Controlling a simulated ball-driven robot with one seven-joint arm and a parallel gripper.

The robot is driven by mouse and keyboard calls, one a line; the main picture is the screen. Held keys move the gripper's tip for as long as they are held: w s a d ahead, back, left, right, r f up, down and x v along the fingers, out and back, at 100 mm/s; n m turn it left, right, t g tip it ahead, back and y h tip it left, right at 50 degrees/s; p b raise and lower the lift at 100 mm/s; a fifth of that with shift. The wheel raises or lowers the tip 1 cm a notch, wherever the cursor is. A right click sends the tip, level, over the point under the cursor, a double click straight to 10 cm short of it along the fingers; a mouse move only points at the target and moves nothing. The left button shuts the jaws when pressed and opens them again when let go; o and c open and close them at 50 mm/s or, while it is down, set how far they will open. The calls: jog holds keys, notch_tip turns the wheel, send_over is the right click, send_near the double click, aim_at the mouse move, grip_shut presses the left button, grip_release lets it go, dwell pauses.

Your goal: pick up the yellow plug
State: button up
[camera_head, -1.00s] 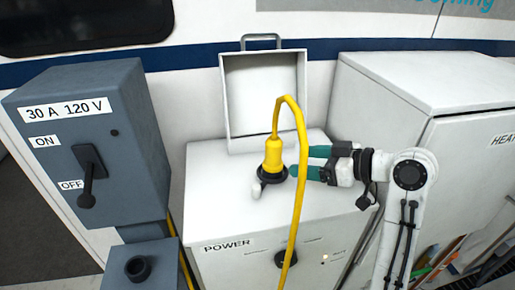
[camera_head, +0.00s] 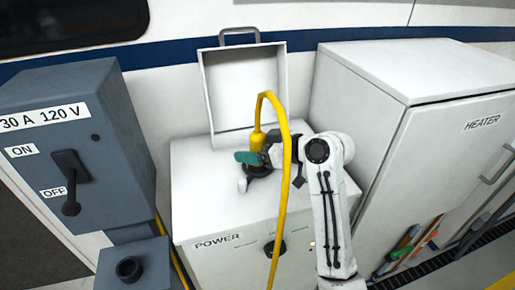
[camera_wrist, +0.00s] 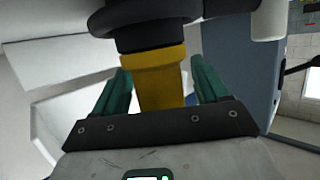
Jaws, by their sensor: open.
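The yellow plug (camera_head: 257,140) stands upright on the white power box (camera_head: 200,200), with a yellow cable arching from its top. It sits in a dark round socket, which shows in the wrist view as a black ring (camera_wrist: 150,25). My gripper (camera_head: 247,157) is at the plug, and its teal finger and wrist cover the plug's lower part in the head view. In the wrist view the yellow plug (camera_wrist: 160,80) lies between the two teal fingers, which are apart, with a visible gap on at least the right side.
A raised white lid (camera_head: 242,85) stands behind the plug. A grey switch box (camera_head: 120,130) is at left and a white heater cabinet (camera_head: 385,125) at right. The yellow cable (camera_head: 283,200) hangs down in front of the power box, close to my arm.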

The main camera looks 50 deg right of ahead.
jog(key=shift+w, duration=0.15)
jog(key=c, duration=1.2)
jog(key=shift+a, duration=0.1)
jog(key=shift+c, duration=0.2)
